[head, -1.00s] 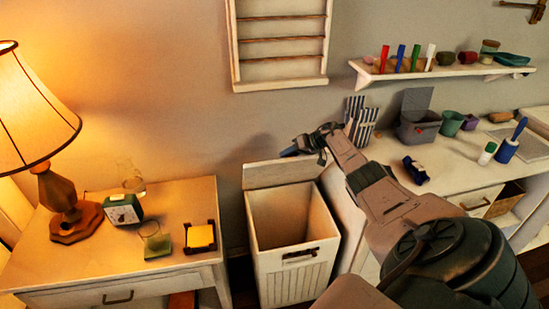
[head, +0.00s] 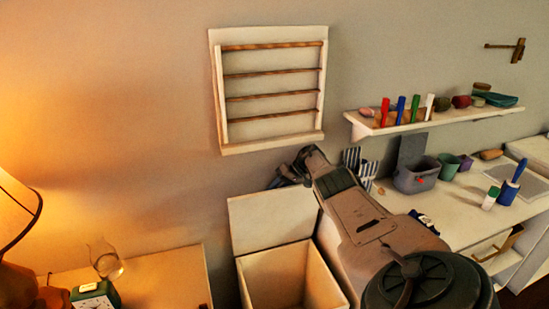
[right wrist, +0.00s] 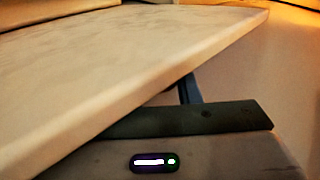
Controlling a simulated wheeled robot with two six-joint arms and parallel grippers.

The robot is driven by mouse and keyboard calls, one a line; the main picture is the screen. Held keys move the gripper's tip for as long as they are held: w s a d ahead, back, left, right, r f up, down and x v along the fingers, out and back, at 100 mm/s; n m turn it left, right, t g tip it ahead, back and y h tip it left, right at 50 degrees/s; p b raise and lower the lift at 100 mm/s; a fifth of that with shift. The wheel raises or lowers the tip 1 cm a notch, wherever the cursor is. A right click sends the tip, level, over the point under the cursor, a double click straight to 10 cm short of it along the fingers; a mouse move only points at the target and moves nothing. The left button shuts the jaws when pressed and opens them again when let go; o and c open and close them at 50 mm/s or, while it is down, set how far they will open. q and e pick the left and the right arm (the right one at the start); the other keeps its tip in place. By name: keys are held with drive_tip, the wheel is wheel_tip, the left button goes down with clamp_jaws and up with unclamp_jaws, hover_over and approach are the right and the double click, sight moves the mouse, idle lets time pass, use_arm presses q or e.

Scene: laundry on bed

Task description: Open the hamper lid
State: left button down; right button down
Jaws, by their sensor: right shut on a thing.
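The white hamper (head: 328,284) stands between the nightstand and the desk, with its inside showing from above. Its lid (head: 268,218) stands raised at the back of the opening, near the wall. My right gripper (head: 285,175) is at the lid's top edge, towards its right corner, and is shut on the lid. In the right wrist view the pale lid panel (right wrist: 120,62) runs slantwise across the picture, close to the dark gripper (right wrist: 187,90). Its fingertips are mostly hidden behind the panel. My left gripper is not in view.
A wall rack (head: 270,148) hangs above the hamper. A nightstand (head: 165,280) with a lamp (head: 15,215), clock (head: 95,297) and glass (head: 104,260) is at left. The desk (head: 455,205) with bins and bottles is at right, below a wall shelf (head: 440,118).

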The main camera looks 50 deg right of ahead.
drive_tip(key=shift+f, duration=0.1)
drive_tip(key=c, duration=1.1)
unclamp_jaws()
drive_tip(key=shift+w, duration=0.1)
